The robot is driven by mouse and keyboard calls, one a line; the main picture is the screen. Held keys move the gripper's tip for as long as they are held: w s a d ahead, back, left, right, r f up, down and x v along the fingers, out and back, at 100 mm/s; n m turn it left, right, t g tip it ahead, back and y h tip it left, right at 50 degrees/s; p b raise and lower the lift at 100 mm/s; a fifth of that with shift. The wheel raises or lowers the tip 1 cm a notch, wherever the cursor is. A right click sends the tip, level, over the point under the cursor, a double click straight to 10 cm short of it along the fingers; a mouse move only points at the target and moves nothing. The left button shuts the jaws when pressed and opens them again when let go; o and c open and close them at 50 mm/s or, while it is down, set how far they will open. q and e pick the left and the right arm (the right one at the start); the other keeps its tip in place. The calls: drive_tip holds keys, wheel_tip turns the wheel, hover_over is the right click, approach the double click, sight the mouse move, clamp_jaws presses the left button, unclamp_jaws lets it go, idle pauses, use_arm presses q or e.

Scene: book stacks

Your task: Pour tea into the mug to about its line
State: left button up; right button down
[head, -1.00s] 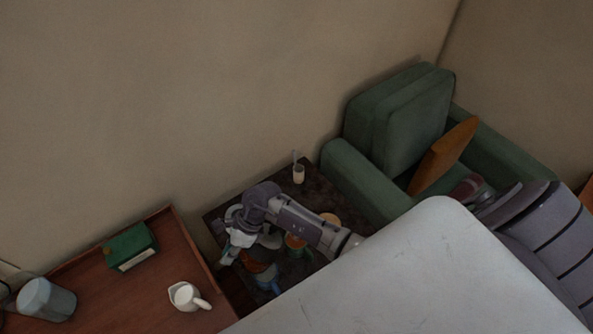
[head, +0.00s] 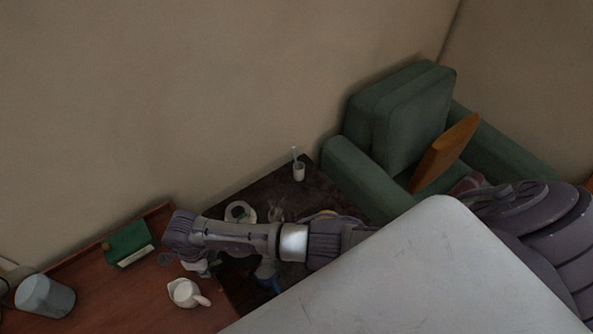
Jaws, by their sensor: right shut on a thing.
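My right arm comes in from the right and reaches across the small dark table to the edge of the brown wooden tray-like top. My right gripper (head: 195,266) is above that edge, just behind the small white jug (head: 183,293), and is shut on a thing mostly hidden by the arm. A small grey part shows left of the gripper; I cannot tell if it belongs to that thing. No fill line or tea level can be made out. My left gripper is out of view.
The brown top (head: 82,272) also bears a green box (head: 129,245) and a grey-blue cylinder (head: 45,298). The dark table (head: 262,189) bears a white saucer with a dark-filled cup (head: 240,210) and a small white cup (head: 299,172). A green armchair (head: 412,112) stands at right.

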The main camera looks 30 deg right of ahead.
drive_tip(key=shift+a+r+h, duration=0.1)
drive_tip(key=shift+a+h, duration=0.15)
drive_tip(key=shift+h, duration=0.05)
drive_tip(key=shift+r, duration=0.25)
wheel_tip(320, 180, up, 4)
drive_tip(key=p, duration=0.4)
drive_tip(key=shift+r, duration=0.25)
